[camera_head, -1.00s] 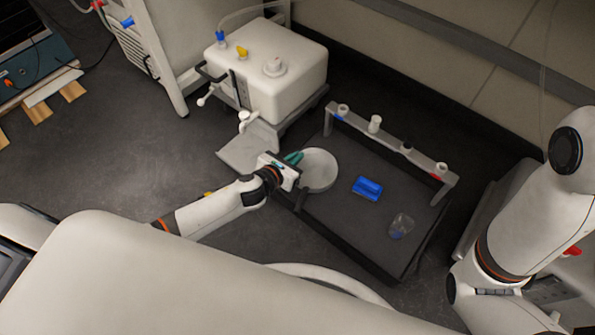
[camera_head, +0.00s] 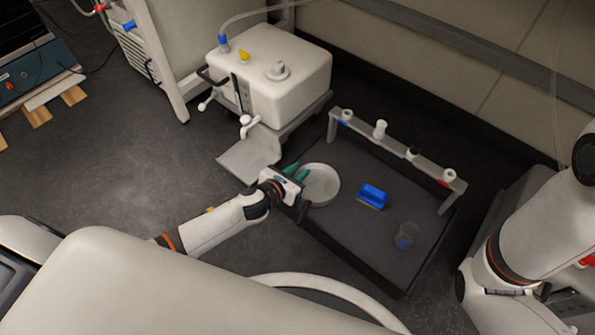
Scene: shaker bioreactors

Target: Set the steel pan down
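The steel pan (camera_head: 325,188) is a round, shallow, pale grey dish. It appears to rest level on the left part of the dark tray-like platform (camera_head: 345,242). My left gripper (camera_head: 297,171) is at the pan's upper left edge. Its two teal fingers show apart, so it looks open. The fingertips are very close to the rim; I cannot tell whether they touch it. My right arm (camera_head: 535,235) comes in at the right edge, and its gripper is out of view.
A blue block-like item (camera_head: 372,196) and a small clear beaker (camera_head: 405,237) sit on the platform right of the pan. A grey rack (camera_head: 395,148) with several small caps runs along its back. A white tank unit (camera_head: 275,80) with a metal plate (camera_head: 248,160) stands upper left.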

